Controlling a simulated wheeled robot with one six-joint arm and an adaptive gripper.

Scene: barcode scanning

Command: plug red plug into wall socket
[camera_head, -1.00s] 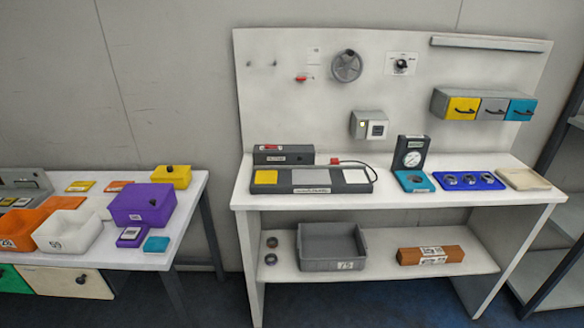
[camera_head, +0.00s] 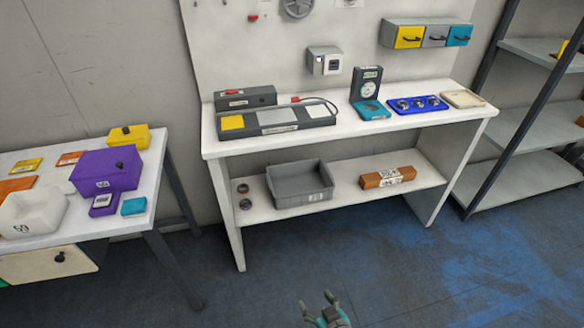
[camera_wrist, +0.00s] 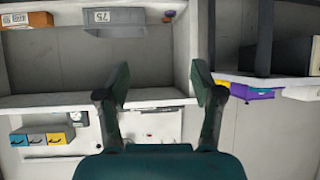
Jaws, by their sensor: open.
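The red plug (camera_head: 295,99) lies at the back of the dark device (camera_head: 276,122) on the white workbench, with a dark cable looping to the right. My gripper (camera_head: 316,300) is open and empty, low in the head view in front of the bench and well apart from the plug and socket. Its spread fingers also show in the wrist view (camera_wrist: 160,75), where the scene appears upside down. I cannot make out the plug there.
The workbench (camera_head: 350,136) also bears a gauge stand (camera_head: 367,83) and a blue tray (camera_head: 417,106). A grey bin (camera_head: 300,183) and brown box (camera_head: 387,178) sit on its lower shelf. A cluttered table stands left and a dark-framed rack right. Floor in front is clear.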

